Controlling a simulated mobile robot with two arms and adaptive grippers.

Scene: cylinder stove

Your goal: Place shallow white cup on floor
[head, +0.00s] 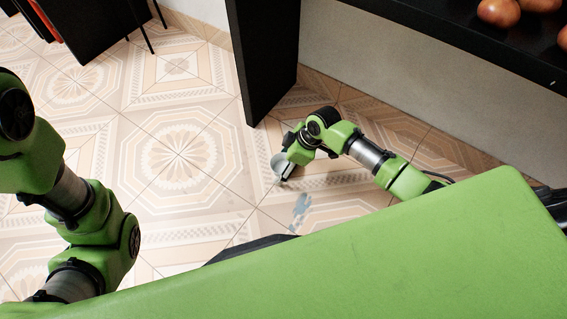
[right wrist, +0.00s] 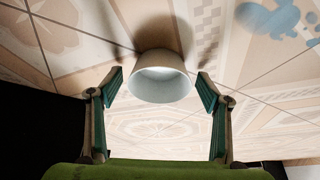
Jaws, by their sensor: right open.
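The shallow white cup (right wrist: 160,78) is between the fingers of my right gripper (right wrist: 160,90) in the right wrist view. The gripper is open, with a visible gap between each finger and the cup. The cup's open side faces partly toward the camera, and its shadow lies on the tiles beside it. I cannot tell whether its base touches the floor. In the head view the cup (head: 279,163) shows small and pale beside my right gripper (head: 286,174), low over the patterned tile floor (head: 180,155). My left arm shows at the left, but its gripper is out of view.
A black upright panel (head: 265,60) stands just behind my right gripper. A black shelf (head: 470,45) holding several round reddish-brown items runs along the upper right. A blue-grey splotch (head: 300,207) marks the floor nearby. Floor to the left is clear.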

